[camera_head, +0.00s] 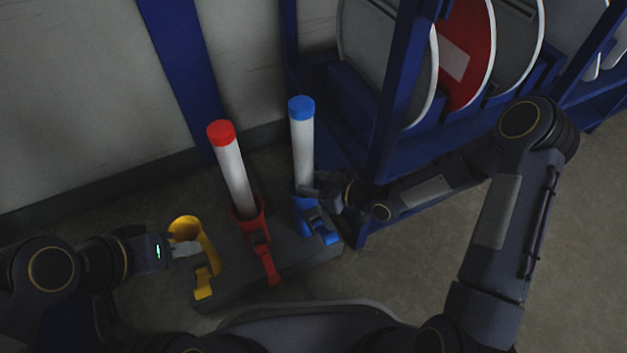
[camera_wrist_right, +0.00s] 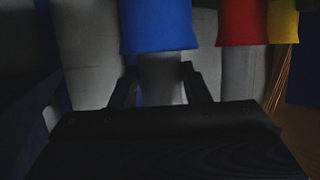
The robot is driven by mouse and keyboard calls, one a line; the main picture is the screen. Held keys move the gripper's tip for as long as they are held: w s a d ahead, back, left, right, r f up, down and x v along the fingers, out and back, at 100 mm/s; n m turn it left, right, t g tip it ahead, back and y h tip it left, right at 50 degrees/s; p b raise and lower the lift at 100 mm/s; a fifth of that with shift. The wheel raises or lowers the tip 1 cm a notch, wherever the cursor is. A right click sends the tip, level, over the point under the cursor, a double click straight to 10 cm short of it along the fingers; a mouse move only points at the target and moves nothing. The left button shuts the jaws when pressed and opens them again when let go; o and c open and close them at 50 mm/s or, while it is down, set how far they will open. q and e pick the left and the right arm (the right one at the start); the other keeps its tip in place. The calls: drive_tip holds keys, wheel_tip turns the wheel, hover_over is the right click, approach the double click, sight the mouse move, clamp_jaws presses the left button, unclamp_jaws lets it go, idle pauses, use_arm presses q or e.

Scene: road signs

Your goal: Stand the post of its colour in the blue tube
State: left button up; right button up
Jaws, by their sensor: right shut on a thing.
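The white post with the blue cap (camera_head: 302,135) stands upright at the blue tube (camera_head: 308,212), its lower end in the tube's mouth. The blue tube (camera_wrist_right: 158,25) is at the top of the right wrist view, with the post running into it. My right gripper (camera_head: 312,192) is shut on this post (camera_wrist_right: 162,80) close by the tube's rim. My left gripper (camera_head: 188,248) is at the yellow tube (camera_head: 204,242); its jaw opening is too small and dark to tell.
A red-capped post (camera_head: 235,175) stands in the red tube (camera_head: 248,225). The yellow tube holds no post. All tubes are on a grey base (camera_head: 235,286). A blue rack (camera_head: 400,85) with round signs, one red (camera_head: 466,50), rises close behind my right arm.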

drive_tip(key=shift+f, duration=0.2)
drive_tip(key=o, duration=1.4)
drive_tip(key=shift+o, duration=0.2)
drive_tip(key=shift+f, duration=0.1)
